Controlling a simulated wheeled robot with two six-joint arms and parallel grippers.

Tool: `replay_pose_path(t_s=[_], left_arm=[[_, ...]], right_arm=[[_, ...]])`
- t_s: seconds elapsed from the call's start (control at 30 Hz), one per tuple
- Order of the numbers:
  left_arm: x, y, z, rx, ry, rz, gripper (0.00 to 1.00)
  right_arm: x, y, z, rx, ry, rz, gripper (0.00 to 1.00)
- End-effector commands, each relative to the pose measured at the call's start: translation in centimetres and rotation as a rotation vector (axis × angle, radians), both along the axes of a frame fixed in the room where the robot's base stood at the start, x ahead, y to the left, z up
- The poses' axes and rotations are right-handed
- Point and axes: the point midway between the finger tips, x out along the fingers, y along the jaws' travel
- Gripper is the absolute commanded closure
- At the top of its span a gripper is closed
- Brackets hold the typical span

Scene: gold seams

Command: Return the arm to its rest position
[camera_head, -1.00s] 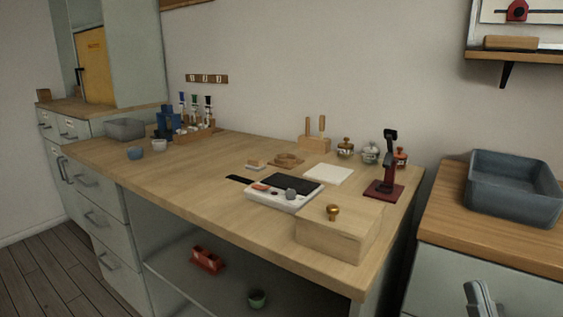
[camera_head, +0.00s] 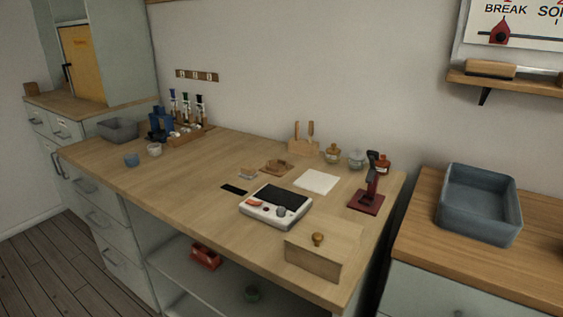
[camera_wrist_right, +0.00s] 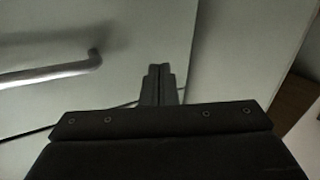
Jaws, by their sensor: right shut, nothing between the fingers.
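My right gripper (camera_wrist_right: 158,84) shows in the right wrist view with its two dark fingers together and nothing between them. It faces a pale cabinet front (camera_wrist_right: 240,60) with a metal bar handle (camera_wrist_right: 50,73) at the left. I cannot tell whether the fingers touch that front. Neither gripper shows in the head view now. My left gripper is out of sight.
A grey-blue bin (camera_head: 480,205) stands on the right counter (camera_head: 420,235).

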Motion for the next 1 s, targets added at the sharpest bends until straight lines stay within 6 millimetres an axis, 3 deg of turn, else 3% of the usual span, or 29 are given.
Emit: replay_pose_path(t_s=[0.17, 0.27, 0.37, 0.5, 0.7, 0.8, 0.9, 1.0], left_arm=[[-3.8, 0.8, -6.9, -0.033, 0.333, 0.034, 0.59], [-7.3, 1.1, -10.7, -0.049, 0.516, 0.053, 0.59], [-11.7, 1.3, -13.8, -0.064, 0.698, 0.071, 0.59], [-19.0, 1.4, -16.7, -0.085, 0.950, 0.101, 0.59], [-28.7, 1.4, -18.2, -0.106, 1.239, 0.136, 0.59], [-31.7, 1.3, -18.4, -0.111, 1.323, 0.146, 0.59], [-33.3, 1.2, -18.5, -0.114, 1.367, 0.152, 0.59], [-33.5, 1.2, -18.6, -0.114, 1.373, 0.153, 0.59]], right_arm=[[-3.8, -0.8, -6.9, 0.033, 0.333, -0.033, 1.00], [-7.3, -1.1, -10.7, 0.049, 0.517, -0.052, 1.00], [-11.7, -1.3, -13.8, 0.064, 0.698, -0.071, 1.00], [-19.0, -1.4, -16.7, 0.085, 0.951, -0.101, 1.00], [-28.7, -1.4, -18.2, 0.106, 1.239, -0.136, 1.00], [-31.7, -1.3, -18.4, 0.111, 1.325, -0.146, 1.00], [-33.3, -1.3, -18.5, 0.114, 1.367, -0.152, 1.00], [-33.5, -1.3, -18.6, 0.114, 1.373, -0.152, 1.00]])
